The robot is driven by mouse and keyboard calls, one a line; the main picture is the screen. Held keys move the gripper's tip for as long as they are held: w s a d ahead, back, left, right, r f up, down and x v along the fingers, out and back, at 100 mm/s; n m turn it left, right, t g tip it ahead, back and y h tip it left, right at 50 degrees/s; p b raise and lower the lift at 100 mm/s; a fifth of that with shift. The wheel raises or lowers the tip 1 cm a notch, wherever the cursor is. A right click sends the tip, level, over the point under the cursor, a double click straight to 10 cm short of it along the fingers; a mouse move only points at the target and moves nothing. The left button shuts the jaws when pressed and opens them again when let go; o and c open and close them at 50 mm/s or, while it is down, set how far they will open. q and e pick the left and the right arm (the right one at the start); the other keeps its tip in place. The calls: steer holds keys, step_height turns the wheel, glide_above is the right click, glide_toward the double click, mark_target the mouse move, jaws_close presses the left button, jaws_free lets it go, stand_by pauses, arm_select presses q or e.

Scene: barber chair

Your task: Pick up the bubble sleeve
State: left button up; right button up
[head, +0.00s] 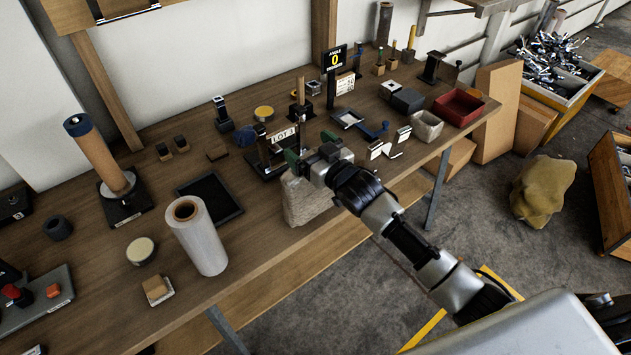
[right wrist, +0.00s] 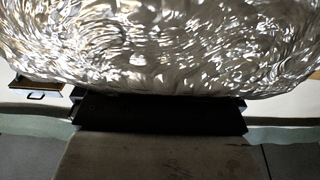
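A grey, crumpled, bag-like piece (head: 305,203), which I take for the bubble sleeve, stands near the front edge of the table. In the right wrist view, shiny wrinkled clear wrap (right wrist: 160,45) fills the upper half, very close to the camera. My right gripper (head: 310,150) is at the top of the grey piece, its green-tipped fingers apart. Whether they touch it is hidden. My left gripper is not in view.
A white roll (head: 200,240) stands to the left, and a black tray (head: 212,192) lies behind it. A number sign (head: 283,135) stands just behind my gripper. A grey bin (head: 426,126) and red bin (head: 460,107) stand at right.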

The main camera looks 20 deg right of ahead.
steer(key=c, duration=1)
steer(key=shift+o, duration=0.2)
